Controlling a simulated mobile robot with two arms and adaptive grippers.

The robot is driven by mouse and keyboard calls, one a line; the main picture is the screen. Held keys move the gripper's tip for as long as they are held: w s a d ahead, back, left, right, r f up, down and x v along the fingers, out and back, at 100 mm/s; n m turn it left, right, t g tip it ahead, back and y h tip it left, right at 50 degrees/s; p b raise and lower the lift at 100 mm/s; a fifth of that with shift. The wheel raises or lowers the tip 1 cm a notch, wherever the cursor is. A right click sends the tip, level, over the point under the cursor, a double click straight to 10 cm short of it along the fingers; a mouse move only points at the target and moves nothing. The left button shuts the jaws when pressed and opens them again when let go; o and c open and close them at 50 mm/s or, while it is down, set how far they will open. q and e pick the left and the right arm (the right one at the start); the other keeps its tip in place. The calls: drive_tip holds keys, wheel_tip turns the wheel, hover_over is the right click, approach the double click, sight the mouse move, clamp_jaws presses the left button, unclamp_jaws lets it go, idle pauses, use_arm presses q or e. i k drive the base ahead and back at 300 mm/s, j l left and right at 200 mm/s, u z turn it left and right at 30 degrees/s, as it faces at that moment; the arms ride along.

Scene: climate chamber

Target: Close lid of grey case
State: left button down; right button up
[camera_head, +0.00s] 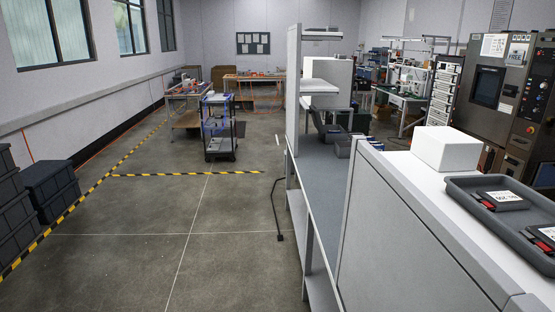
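A dark grey case (333,137) sits on the long grey workbench, right of the picture's middle and some way off. A tilted dark panel that looks like its raised lid (318,119) stands at its left side. The case is small in the view and partly hidden by the near white panel, so I cannot make out its inside or hinge. Neither of my grippers is in view.
The workbench (314,175) runs away from me behind a white end panel (385,240). A white box (447,148) and a dark tray (463,194) with labelled devices are near right. A blue cart (219,127) stands ahead. The left floor (150,210) is open; dark crates (50,188) line the wall.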

sight(317, 120)
drive_tip(key=i+j+z, duration=0.15)
drive_tip(key=i+j, duration=0.2)
drive_tip(key=i+j+z, duration=0.1)
drive_tip(key=i+j, duration=0.2)
drive_tip(key=i+j+z, duration=0.15)
drive_tip(key=i+j, duration=0.15)
drive_tip(key=j, duration=0.25)
drive_tip(key=i+j+z, duration=0.1)
drive_tip(key=i+j, duration=0.15)
drive_tip(key=j, duration=0.2)
drive_tip(key=i+j+z, duration=0.1)
drive_tip(key=i+j, duration=0.2)
drive_tip(key=i+j+z, duration=0.15)
drive_tip(key=i+j, duration=0.2)
drive_tip(key=i+j+z, duration=0.1)
drive_tip(key=i+j, duration=0.25)
drive_tip(key=i+j+z, duration=0.1)
drive_tip(key=i+j, duration=0.2)
drive_tip(key=j, duration=0.15)
drive_tip(key=i+j+z, duration=0.15)
drive_tip(key=i+j, duration=0.15)
drive_tip(key=i+j+z, duration=0.1)
drive_tip(key=i+j, duration=0.15)
drive_tip(key=j, duration=0.3)
drive_tip(key=i+j+z, duration=0.15)
drive_tip(key=j, duration=0.35)
drive_tip(key=i+j+z, duration=0.1)
drive_tip(key=i+j, duration=0.25)
drive_tip(key=j, duration=0.15)
